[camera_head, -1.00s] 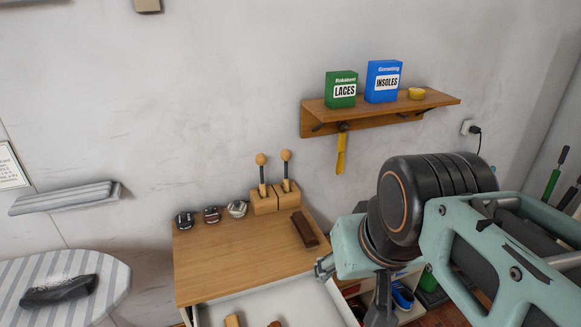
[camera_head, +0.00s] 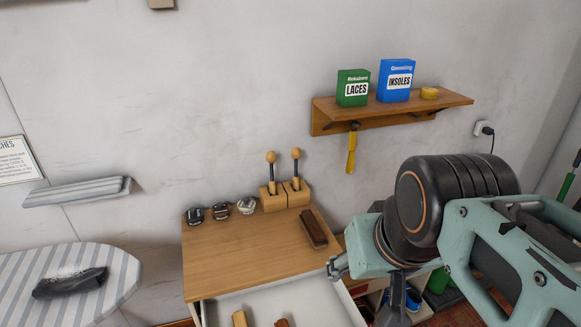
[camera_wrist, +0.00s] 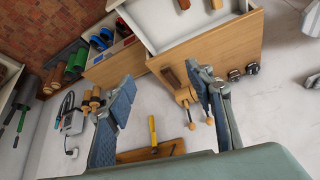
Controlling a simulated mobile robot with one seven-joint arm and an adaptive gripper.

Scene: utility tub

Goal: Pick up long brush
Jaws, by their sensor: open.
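A dark brown, long block-shaped brush (camera_head: 313,229) lies on the right side of the wooden tabletop (camera_head: 250,262), in front of the tool stand. It is the likeliest long brush, but I cannot see bristles. It also shows in the wrist view (camera_wrist: 170,77). Two brown wooden pieces, a lighter one (camera_head: 239,319) and a redder one (camera_head: 281,323), lie in the open white drawer (camera_head: 310,300), cut off by the frame edge. My gripper (camera_wrist: 163,80) is open and empty, its fingers apart in the wrist view. The brush appears between the fingertips, still at a distance.
A wooden stand (camera_head: 286,196) with two knob-topped tools and several small dark and silver items (camera_head: 220,210) stand along the table's back. A wall shelf (camera_head: 392,113) with boxes is above right. An ironing board (camera_head: 115,275) is at left. The table's middle is clear.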

